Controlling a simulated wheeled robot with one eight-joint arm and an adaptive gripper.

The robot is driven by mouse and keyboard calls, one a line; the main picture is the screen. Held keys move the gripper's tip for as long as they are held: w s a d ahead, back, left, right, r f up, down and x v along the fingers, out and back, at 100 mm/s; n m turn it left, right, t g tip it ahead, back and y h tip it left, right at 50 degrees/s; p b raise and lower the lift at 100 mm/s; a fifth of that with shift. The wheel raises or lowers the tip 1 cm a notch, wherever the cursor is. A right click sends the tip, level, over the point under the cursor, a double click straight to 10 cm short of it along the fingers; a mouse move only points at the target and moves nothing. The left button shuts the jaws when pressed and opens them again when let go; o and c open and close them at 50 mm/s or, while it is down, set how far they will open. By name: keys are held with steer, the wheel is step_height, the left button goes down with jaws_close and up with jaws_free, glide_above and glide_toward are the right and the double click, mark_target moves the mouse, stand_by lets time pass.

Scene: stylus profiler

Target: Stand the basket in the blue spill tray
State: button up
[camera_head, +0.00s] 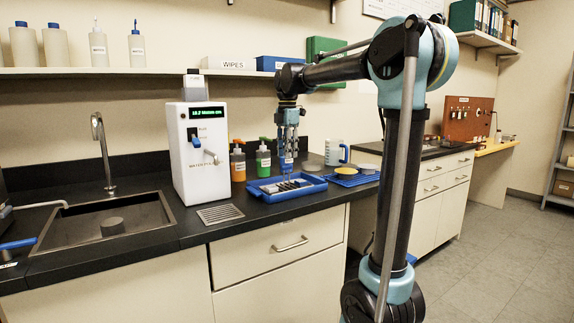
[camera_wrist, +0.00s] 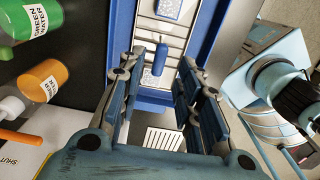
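A blue tray (camera_head: 262,194) lies on the dark counter in the head view, with a row of dark slotted pieces (camera_head: 290,185) inside. Its blue wall (camera_wrist: 205,32) shows in the wrist view around a pale ribbed floor. My gripper (camera_head: 288,158) points straight down above this tray. In the wrist view my gripper (camera_wrist: 172,62) has its fingers apart, with a small upright blue piece (camera_wrist: 160,58) between or just below their tips. No contact with it is visible. I cannot clearly make out which part is the basket; fingers and wrist cover some of it.
A sink (camera_head: 110,228) is at left.

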steer(key=shift+r, duration=2.8)
steer(key=s+d+f+m+t, duration=0.1)
steer(key=s+d+f+m, duration=1.15)
steer(key=s+d, duration=0.2)
steer(key=s+d+f+m, duration=0.3)
steer(key=s+f+m, duration=0.3)
steer(key=f, duration=0.5)
steer(key=s+d+f+m+t, duration=0.1)
steer(key=s+d+f+m, duration=0.2)
steer(key=s+f+m, duration=0.3)
steer(key=s+f, duration=0.5)
steer(key=shift+s+d+f, duration=0.2)
steer(key=shift+d+f, duration=0.05)
steer(key=shift+d, duration=0.15)
